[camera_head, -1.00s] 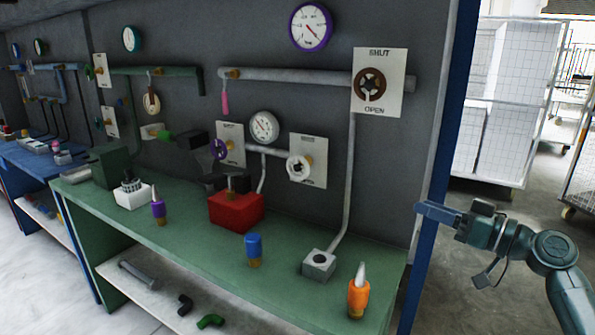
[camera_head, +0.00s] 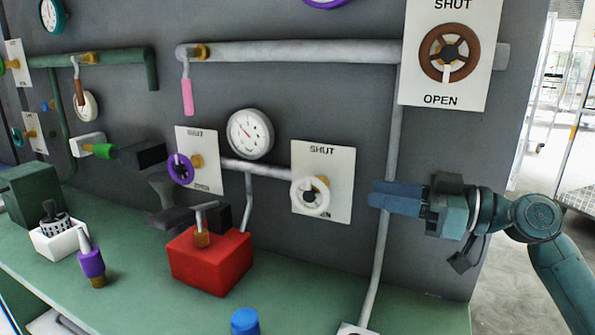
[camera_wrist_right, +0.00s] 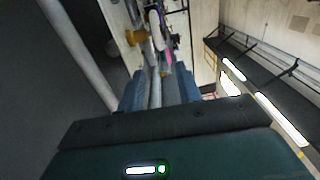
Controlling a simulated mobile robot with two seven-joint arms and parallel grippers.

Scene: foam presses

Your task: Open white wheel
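The white wheel (camera_head: 307,212) is on a white panel (camera_head: 335,165) marked SHUT on the grey wall. My right gripper (camera_head: 374,195) is just to the right of this panel at about wheel height, pointing left. Its blue fingers are apart from the wheel. In the right wrist view my gripper fingers (camera_wrist_right: 158,88) are apart with nothing held between them. Beyond the fingertips a pale wheel rim, seen nearly edge-on, looks like the white wheel (camera_wrist_right: 154,27). My left gripper is not in view.
A purple wheel (camera_head: 181,182) is left of the white one, and a brown wheel (camera_head: 431,67) is above right. A vertical pipe (camera_head: 380,262) runs behind my right gripper. A red box (camera_head: 222,272) and a blue-topped piece (camera_head: 245,322) stand on the green bench below.

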